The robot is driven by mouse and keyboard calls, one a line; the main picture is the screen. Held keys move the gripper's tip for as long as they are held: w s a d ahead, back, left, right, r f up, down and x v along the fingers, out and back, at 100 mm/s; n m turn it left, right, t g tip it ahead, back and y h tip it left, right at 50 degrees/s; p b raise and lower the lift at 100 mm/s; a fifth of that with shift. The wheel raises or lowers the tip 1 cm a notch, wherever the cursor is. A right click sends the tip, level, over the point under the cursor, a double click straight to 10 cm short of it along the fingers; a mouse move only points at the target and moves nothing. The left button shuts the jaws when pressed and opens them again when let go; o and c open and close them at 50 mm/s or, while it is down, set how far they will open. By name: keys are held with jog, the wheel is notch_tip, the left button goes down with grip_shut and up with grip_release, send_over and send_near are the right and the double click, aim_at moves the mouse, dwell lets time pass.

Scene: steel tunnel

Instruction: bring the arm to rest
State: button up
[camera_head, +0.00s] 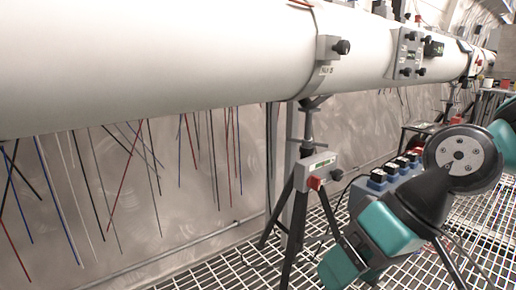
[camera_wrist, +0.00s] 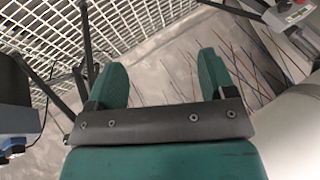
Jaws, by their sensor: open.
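My gripper (camera_wrist: 162,76) shows in the wrist view with its two green fingers standing apart. Nothing is between them; behind the gap are a grey wall and hanging rods. My arm (camera_head: 425,195), green and black with a round grey joint cap, is folded at the right of the head view.
A large white pipe (camera_head: 150,65) with clamps and control boxes crosses the head view. A black tripod (camera_head: 297,215) with a small grey control box stands left of my arm. Thin coloured rods hang below the pipe. Grating floor (camera_head: 225,270) lies open at the front.

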jog(key=s+d+r+n+h, duration=0.1)
jog(key=s+d+h, duration=0.1)
jog(key=s, duration=0.3)
notch_tip(320, 180, up, 38)
jog(key=s+p, duration=0.1)
jog(key=p, duration=3.7)
jog(key=shift+d+g+p, duration=0.3)
jog(key=shift+d+p, duration=0.05)
jog(key=shift+p, duration=0.05)
jog(key=shift+s+r, duration=0.1)
